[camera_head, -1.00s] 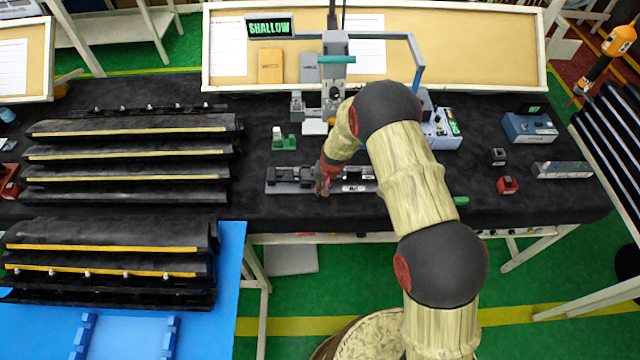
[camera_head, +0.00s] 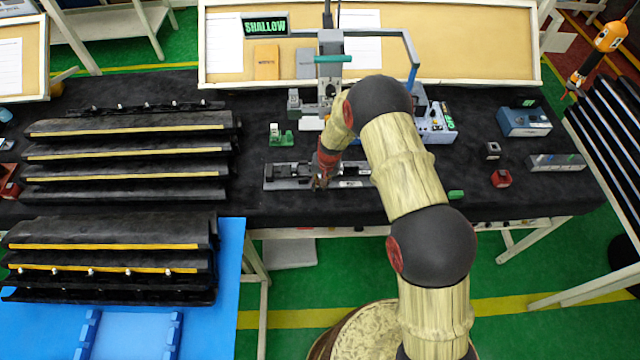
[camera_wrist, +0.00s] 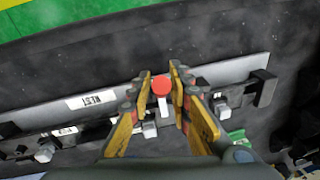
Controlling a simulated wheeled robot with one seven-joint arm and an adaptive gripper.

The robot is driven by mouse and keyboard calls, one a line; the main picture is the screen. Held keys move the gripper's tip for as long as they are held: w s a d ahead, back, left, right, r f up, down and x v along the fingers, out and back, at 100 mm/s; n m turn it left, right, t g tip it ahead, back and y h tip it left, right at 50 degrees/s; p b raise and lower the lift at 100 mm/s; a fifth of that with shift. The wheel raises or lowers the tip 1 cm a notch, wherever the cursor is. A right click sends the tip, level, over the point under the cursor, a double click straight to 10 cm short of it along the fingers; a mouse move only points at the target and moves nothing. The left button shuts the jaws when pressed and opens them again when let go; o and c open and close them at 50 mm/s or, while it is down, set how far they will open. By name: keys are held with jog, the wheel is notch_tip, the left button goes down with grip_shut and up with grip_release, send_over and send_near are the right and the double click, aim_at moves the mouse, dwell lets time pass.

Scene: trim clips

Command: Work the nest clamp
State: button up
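The nest (camera_head: 275,183) is a long grey plate with dark blocks on the black-covered table. In the wrist view its plate (camera_wrist: 205,75) runs across the picture and bears a white label reading NEST, upside down. A round red knob (camera_wrist: 161,85), seemingly the clamp's handle end, shows there. My gripper (camera_wrist: 160,73) has its yellow-padded fingers apart, one on each side of the red knob. I cannot tell whether they touch it. In the head view my gripper (camera_head: 320,183) is over the middle of the nest and hides part of it.
A press-like fixture (camera_head: 331,70) stands behind the nest, near a sign (camera_head: 265,25) reading SHALLOW. A green piece (camera_head: 281,135) lies behind the nest. Black trim racks (camera_head: 130,150) fill the left. A red block (camera_head: 501,178) sits at right.

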jog(key=shift+o, duration=1)
jog(key=shift+s, duration=0.1)
notch_tip(320, 180, up, 12)
jog(key=s+d, duration=0.1)
jog(key=shift+d, duration=0.3)
jog(key=shift+f, duration=0.1)
jog(key=s+d+r+t+b, duration=0.1)
jog(key=s+d+r+b, duration=0.3)
jog(key=s+b, duration=0.4)
jog(key=s+d+r+n+t+h+b, duration=0.1)
jog(key=s+d+r+b, duration=0.3)
jog(key=s+b, duration=0.4)
jog(key=s+d+r+n+t+b, duration=0.1)
jog(key=s+d+r+b, duration=0.3)
jog(key=s, duration=1.4)
jog(key=r+t+b, duration=0.1)
jog(key=b, duration=0.3)
jog(key=shift+s+d+b, duration=0.2)
jog(key=shift+d+b, duration=0.2)
